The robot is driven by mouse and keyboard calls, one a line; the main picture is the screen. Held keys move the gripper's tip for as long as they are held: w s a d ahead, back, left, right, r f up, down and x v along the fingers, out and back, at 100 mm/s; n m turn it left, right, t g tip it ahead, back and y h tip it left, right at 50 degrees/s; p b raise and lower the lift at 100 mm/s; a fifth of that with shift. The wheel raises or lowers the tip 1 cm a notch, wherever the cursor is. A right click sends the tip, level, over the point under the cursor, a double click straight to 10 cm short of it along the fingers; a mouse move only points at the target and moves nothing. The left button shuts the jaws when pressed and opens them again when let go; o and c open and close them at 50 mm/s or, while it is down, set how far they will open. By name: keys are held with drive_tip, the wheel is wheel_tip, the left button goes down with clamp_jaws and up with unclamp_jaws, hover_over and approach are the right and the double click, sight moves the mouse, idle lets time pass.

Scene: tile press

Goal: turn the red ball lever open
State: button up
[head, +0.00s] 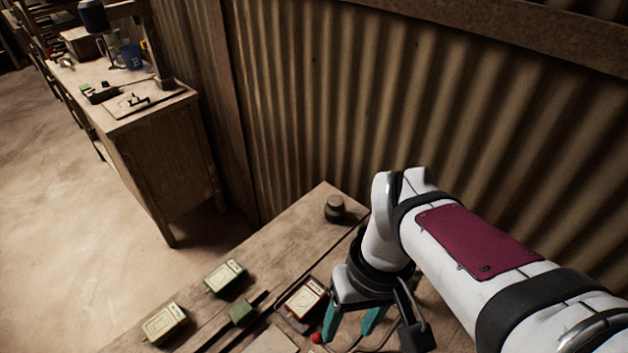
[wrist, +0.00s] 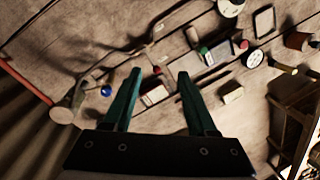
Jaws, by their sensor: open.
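A red ball (head: 317,338) shows at the bottom of the head view, just left of my gripper's left finger. A small red spot (wrist: 157,70) shows between the fingertips in the wrist view; I take it for the same ball, but it is too small to be sure. The lever's arm and its angle cannot be made out. My gripper (head: 353,322) has two teal fingers, spread apart and empty, above the bench. They also show in the wrist view (wrist: 159,74), reaching up from the bottom edge.
A red-framed box (head: 304,298) sits left of my gripper. Two green-edged boxes (head: 225,276) (head: 165,324) and a green block (head: 241,313) lie farther left. A dark round knob (head: 334,208) stands at the bench's back. A blue ball (wrist: 106,90) shows left of the fingers.

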sight(318, 335)
drive_tip(key=w+a+f+n, duration=0.2)
drive_tip(key=w+f+n, duration=0.1)
drive_tip(key=w+n, duration=0.55)
drive_tip(key=shift+n+g, duration=0.25)
drive_tip(key=shift+g, duration=0.15)
drive_tip(key=x, duration=1.5)
drive_tip(key=shift+s+d+f, duration=0.15)
drive_tip(key=shift+s+f, duration=0.1)
drive_tip(key=shift+f, duration=0.15)
clamp_jaws()
